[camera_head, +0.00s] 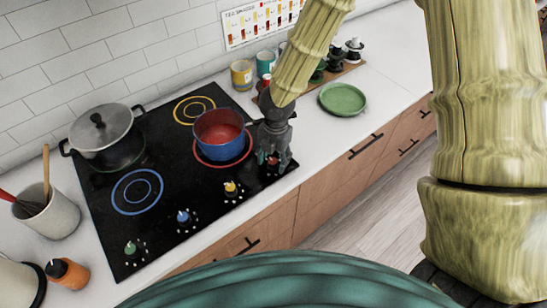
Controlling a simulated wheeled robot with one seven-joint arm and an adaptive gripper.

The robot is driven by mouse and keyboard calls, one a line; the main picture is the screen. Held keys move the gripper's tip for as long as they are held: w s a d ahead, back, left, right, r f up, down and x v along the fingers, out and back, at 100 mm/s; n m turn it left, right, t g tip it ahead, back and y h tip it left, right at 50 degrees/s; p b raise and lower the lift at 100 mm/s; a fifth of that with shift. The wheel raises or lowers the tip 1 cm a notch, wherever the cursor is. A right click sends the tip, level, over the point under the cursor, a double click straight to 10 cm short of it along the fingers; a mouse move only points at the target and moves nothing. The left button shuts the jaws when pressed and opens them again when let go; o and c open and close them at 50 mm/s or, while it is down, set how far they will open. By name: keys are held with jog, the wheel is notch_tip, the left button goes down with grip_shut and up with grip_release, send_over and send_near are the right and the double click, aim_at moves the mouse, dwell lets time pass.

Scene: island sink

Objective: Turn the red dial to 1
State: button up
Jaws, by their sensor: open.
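The black cooktop (165,235) carries a row of dials along its front right edge. The green dial (130,248), the blue dial (183,217) and the yellow dial (231,188) show clearly. The red dial (273,161) is at the far end of the row and is mostly hidden by my gripper, with only a bit of red showing. My gripper (272,163) is open and points down over the red dial. I cannot tell whether its fingers touch the dial, nor which number the dial points to.
A red and blue pot (222,145) stands on the red ring, close left of my gripper. A lidded grey pot (103,142) stands at the back left. Coloured cups (242,75) and a green plate (342,99) are behind and right. The utensil crock (48,220) is at left.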

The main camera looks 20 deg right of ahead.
jog(key=c, duration=1)
jog(key=m+b, duration=0.1)
jog(key=m, duration=0.2)
jog(key=shift+m, duration=2.3)
